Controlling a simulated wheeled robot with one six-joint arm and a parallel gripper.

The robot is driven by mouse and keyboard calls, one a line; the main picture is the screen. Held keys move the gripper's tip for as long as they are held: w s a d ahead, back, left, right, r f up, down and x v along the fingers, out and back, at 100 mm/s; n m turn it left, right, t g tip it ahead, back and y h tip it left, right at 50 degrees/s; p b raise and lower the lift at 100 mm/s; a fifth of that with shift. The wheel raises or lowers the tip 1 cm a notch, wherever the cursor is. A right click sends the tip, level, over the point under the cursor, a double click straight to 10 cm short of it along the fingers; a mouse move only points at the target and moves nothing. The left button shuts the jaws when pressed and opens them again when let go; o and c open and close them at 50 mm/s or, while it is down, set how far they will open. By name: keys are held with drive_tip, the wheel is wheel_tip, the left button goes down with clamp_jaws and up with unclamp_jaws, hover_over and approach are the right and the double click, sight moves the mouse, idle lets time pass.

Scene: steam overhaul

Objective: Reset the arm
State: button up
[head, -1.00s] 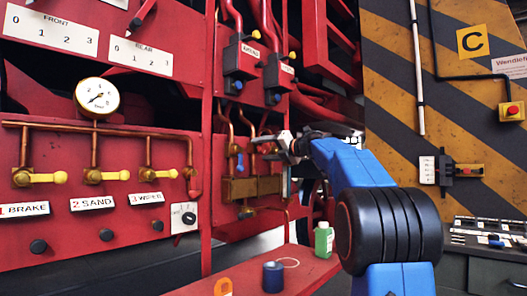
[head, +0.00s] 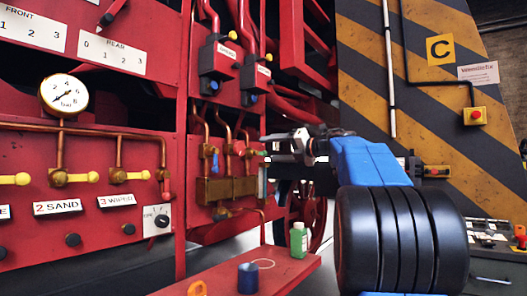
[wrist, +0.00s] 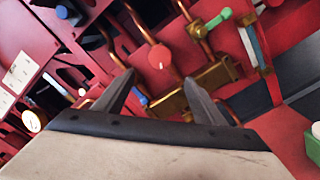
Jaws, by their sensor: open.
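My gripper (head: 268,160) is in the middle of the head view, at the end of my blue arm, in front of the red panel with the brass valve block (head: 228,188). In the wrist view my gripper (wrist: 160,92) shows two dark fingers spread apart with nothing between them. Beyond the fingers are the brass block (wrist: 185,97), copper pipes, a red round knob (wrist: 159,57) and a green-handled lever (wrist: 219,18). The fingers appear apart from these parts. My arm hides part of the panel behind it in the head view.
A red shelf (head: 222,283) below holds a green bottle (head: 298,240), a dark blue cylinder (head: 248,278) and an orange item (head: 197,288). A pressure gauge (head: 63,93) and yellow valve handles are at the left. A striped wall (head: 440,120) stands at right, with a tray behind my arm.

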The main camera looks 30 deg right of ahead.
drive_tip(key=shift+s+d, duration=0.2)
drive_tip(key=shift+s, duration=0.35)
drive_tip(key=a+r+m+t+h, duration=0.3)
drive_tip(key=a+m+t+h, duration=0.15)
drive_tip(key=m, duration=0.35)
drive_tip(key=s+a+f+m+g+h, duration=0.2)
drive_tip(key=s+f+m+h, duration=0.1)
drive_tip(key=f+m, duration=0.4)
drive_tip(key=s+a+f+m+g+h, duration=0.2)
drive_tip(key=s+f+m, duration=0.25)
drive_tip(key=f, duration=0.45)
drive_tip(key=s+a+f+m+g+h, duration=0.2)
drive_tip(key=s+f+m+g+h, duration=0.1)
drive_tip(key=f+m, duration=0.4)
drive_tip(key=s+a+f+m+g+y, duration=0.1)
drive_tip(key=s+a+f+g+y, duration=0.1)
drive_tip(key=s+a+f, duration=0.4)
drive_tip(key=s+a+f+m+g+y, duration=0.2)
drive_tip(key=s+a+f+g, duration=0.2)
drive_tip(key=s+f, duration=0.6)
drive_tip(key=s+a+f+m+g+y, duration=0.1)
drive_tip(key=s+a+f, duration=0.6)
drive_tip(key=f, duration=1.1)
drive_tip(key=s+g+y, duration=0.1)
drive_tip(key=g, duration=0.1)
drive_tip(key=shift+s+a+f+g, duration=0.25)
drive_tip(key=shift+a+g, duration=0.05)
drive_tip(key=shift+g, duration=0.05)
drive_tip(key=shift+m, duration=0.25)
